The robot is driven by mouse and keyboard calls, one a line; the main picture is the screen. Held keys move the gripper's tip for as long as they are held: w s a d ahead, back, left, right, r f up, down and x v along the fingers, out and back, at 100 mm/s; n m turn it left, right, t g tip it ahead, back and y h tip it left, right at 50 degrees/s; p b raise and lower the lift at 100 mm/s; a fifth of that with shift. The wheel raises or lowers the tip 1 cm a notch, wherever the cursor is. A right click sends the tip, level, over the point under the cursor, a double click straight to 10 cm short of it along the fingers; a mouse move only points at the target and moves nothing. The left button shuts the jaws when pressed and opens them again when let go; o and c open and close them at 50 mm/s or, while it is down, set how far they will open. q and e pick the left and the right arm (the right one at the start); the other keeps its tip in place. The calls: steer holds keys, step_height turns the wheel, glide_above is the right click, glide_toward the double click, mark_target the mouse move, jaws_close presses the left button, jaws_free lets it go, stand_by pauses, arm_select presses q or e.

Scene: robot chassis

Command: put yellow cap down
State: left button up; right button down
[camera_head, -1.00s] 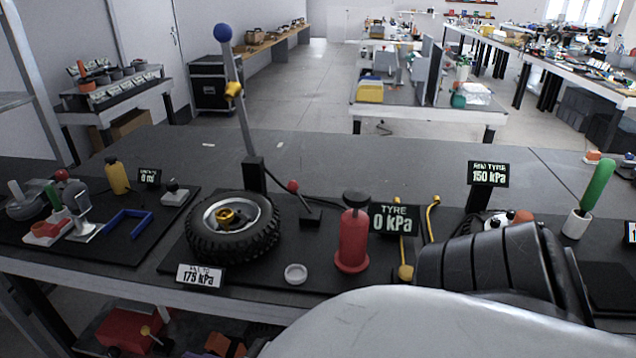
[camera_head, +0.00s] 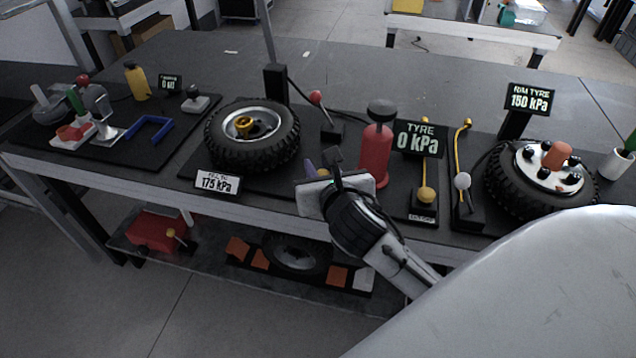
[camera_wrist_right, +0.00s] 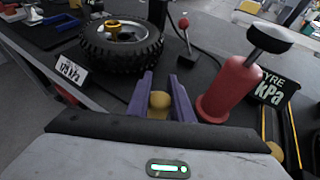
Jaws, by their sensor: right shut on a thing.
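The yellow cap (camera_wrist_right: 160,104) shows as a small rounded piece between the two purple fingers of my right gripper (camera_wrist_right: 163,96) in the right wrist view. The fingers are shut on it. In the head view my right gripper (camera_head: 318,169) is over the front of the work mat, between the left tyre (camera_head: 281,152) and the red pump cylinder (camera_head: 375,152). The cap is hidden there by the gripper body. I cannot tell its height above the mat. My left gripper is not in view.
The 175 kPa sign (camera_head: 217,182) stands at the table's front edge. The TYRE 0 kPa sign (camera_head: 419,138) is right of the red cylinder. A red-knobbed lever (camera_head: 322,108) stands behind the gripper. The rim tyre (camera_head: 513,190) is at the right.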

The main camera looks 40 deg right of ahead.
steer(key=w+d+m+g+h, duration=0.15)
steer(key=w+d, duration=0.25)
steer(key=w, duration=0.4)
steer(key=shift+m+h, duration=0.45)
steer(key=shift+h, duration=0.1)
step_height(320, 180, down, 5)
steer(key=shift+w+d+f+b, duration=0.1)
steer(key=shift+d+b, duration=0.05)
steer(key=shift+b, duration=0.75)
step_height(320, 180, down, 4)
steer(key=shift+f+b, duration=0.15)
steer(key=shift+b, duration=0.4)
steer(key=shift+f, duration=0.35)
steer(key=c, duration=1.6)
jaws_free()
steer(key=shift+o, duration=0.2)
